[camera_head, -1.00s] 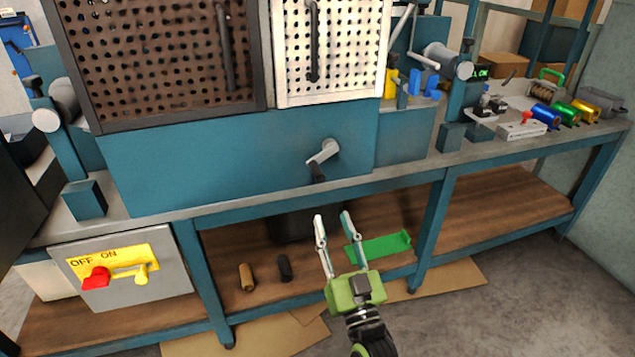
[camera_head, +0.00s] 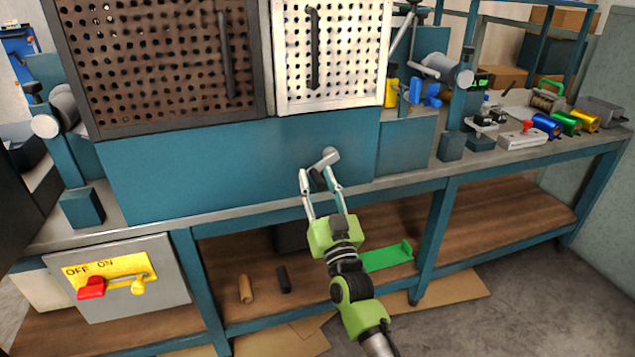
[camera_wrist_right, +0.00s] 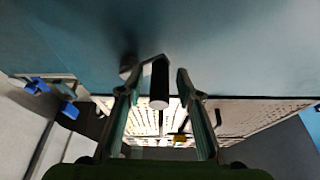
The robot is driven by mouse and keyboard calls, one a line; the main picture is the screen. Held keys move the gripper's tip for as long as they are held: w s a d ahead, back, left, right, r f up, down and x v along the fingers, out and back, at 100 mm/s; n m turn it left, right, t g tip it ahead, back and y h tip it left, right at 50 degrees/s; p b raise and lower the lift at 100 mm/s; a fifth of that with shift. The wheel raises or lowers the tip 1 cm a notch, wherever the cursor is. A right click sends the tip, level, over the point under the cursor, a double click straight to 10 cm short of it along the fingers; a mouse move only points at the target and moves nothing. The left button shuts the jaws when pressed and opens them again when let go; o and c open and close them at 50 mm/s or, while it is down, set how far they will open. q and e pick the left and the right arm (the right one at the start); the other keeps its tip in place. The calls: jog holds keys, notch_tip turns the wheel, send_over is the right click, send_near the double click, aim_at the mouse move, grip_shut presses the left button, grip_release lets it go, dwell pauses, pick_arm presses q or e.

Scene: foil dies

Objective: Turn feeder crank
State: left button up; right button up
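The feeder crank (camera_head: 328,157) sits on the teal front panel of the machine, a grey arm with a dark handle. My right gripper (camera_head: 319,179) has come up to it from below, its two fingers either side of the dark handle. In the right wrist view the black handle (camera_wrist_right: 159,84) stands between the open fingers of the gripper (camera_wrist_right: 154,85), with a gap visible on each side. My left gripper is not in view.
Two perforated panels, one brown (camera_head: 165,60) and one white (camera_head: 350,50), stand above the crank. A yellow OFF/ON switch plate (camera_head: 110,275) is at lower left. A green bracket (camera_head: 388,257) lies on the wooden lower shelf. Coloured foil rolls (camera_head: 566,123) stand at the right.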

jog(key=shift+c, duration=0.5)
grip_shut()
jog(key=shift+d+f+n, duration=0.1)
jog(key=shift+n, duration=0.2)
jog(key=shift+w+d+f+n+y, duration=0.1)
jog(key=shift+f+n+y, duration=0.1)
jog(key=shift+n+y, duration=0.35)
jog(key=n, duration=0.1)
jog(key=n+y, duration=0.1)
jog(key=n+g, duration=0.1)
jog(key=shift+w+d+f+n+y, duration=0.15)
jog(key=shift+d+f+n+y, duration=0.1)
jog(key=shift+d+f, duration=0.15)
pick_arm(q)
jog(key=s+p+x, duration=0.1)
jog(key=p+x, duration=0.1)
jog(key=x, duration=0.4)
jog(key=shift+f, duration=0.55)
pick_arm(e)
jog(key=shift+w+d+f+n+g+y, duration=0.15)
jog(key=shift+d+f+n+g+y, duration=0.3)
jog(key=shift+n, duration=1.2)
jog(key=shift+w+d+f+n+g+y, duration=0.15)
jog(key=shift+d+n+g+y, duration=0.55)
jog(key=shift+n, duration=1)
jog(key=shift+w+d+f+n+g+y, duration=0.2)
jog(key=shift+d+n+g+y, duration=0.35)
jog(key=shift+n, duration=1.1)
